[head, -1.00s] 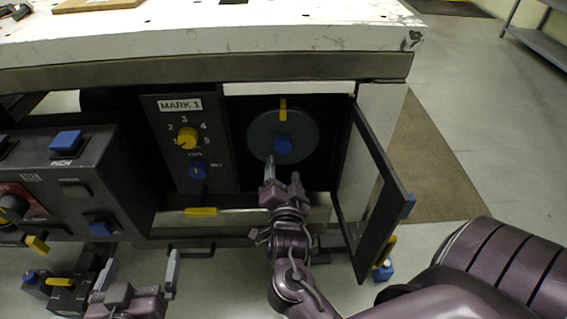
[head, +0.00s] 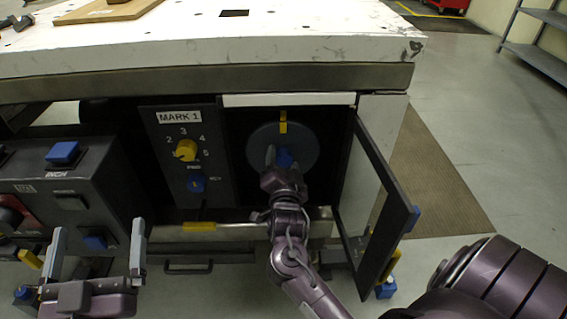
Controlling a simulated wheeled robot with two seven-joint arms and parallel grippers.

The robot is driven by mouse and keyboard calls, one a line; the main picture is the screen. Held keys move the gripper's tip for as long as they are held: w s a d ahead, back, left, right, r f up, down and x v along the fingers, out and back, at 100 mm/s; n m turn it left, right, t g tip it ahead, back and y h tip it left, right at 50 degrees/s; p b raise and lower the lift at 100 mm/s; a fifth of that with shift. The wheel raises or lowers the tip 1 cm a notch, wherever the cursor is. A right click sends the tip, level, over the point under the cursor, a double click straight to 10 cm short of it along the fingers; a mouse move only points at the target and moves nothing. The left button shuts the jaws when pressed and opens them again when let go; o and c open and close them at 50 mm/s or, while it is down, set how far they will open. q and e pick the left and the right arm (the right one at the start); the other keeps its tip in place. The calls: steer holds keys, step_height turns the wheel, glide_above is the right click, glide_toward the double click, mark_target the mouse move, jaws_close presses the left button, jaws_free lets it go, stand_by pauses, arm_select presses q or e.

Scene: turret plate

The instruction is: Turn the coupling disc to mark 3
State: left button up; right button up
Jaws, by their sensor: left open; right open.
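The coupling disc (head: 262,142) is a dark grey round plate in the open compartment, with a blue knob (head: 286,158) at its middle. A yellow pointer (head: 283,122) sits at its top. My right gripper (head: 279,160) is open at the knob, which it partly hides; I cannot tell whether it touches. A yellow selector knob (head: 186,150) stands on the dial panel among numbers 1 to 5, under a sign reading MARK 1 (head: 180,117). My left gripper (head: 97,245) is open and empty at lower left, in front of the control box.
The framed door (head: 385,205) stands open right of the compartment. A dark control box (head: 55,195) with a blue INCH button (head: 62,152) is at left. The white tabletop (head: 300,35) overhangs the compartment.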

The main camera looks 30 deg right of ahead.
steer(key=shift+c, duration=0.5)
steer(key=c, duration=1.3)
